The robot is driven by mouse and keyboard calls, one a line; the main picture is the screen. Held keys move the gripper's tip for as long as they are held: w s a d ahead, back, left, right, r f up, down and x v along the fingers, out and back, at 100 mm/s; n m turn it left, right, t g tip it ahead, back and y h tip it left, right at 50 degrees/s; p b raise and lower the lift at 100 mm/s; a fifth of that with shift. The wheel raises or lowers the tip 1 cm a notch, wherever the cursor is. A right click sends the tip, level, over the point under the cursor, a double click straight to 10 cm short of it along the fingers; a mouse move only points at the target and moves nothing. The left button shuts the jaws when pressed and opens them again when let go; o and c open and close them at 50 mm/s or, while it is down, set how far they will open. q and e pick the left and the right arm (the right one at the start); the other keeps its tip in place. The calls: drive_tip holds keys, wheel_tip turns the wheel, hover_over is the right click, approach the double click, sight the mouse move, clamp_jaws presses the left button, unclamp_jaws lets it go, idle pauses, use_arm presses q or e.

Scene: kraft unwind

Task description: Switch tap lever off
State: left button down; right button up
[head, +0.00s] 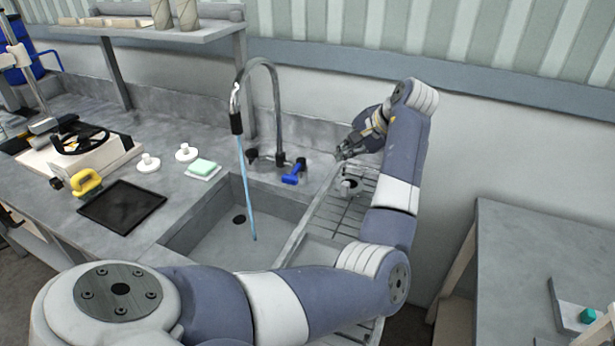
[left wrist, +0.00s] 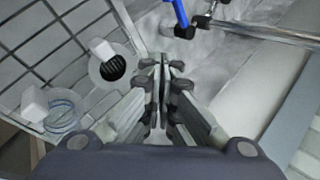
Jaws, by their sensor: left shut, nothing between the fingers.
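The tap (head: 262,65) is a grey gooseneck at the back of the sink, with a black spout end. A light blue stream of water (head: 246,195) runs from it into the sink basin (head: 205,245). The blue tap lever (head: 292,175) is at the right of the tap base. It also shows at the top of the left wrist view (left wrist: 180,12). My left gripper (head: 342,154) is shut and empty, to the right of the lever and apart from it. In the left wrist view its fingertips (left wrist: 163,62) meet below the lever. My right gripper is not in view.
A wire drainer rack (head: 325,215) lies right of the basin, under my left arm. A shelf (head: 150,30) stands behind at left. A grey table (head: 520,240) is at the right.

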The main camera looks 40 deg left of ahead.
sight(293, 172)
use_arm(q)
drive_tip(key=s+a+f+n, duration=0.1)
drive_tip(key=a+f+n, duration=0.1)
drive_tip(key=a, duration=0.1)
drive_tip(key=s+a+f+n+b, duration=0.1)
drive_tip(key=a+f+n, duration=0.2)
drive_tip(key=s+a+f+n+t+b, duration=0.1)
drive_tip(key=a+f+n, duration=0.2)
drive_tip(key=shift+a+f+h, duration=0.25)
drive_tip(key=shift+a+h, duration=0.05)
drive_tip(key=shift+a, duration=0.1)
drive_tip(key=shift+s+a, duration=0.2)
drive_tip(key=shift+a, duration=0.3)
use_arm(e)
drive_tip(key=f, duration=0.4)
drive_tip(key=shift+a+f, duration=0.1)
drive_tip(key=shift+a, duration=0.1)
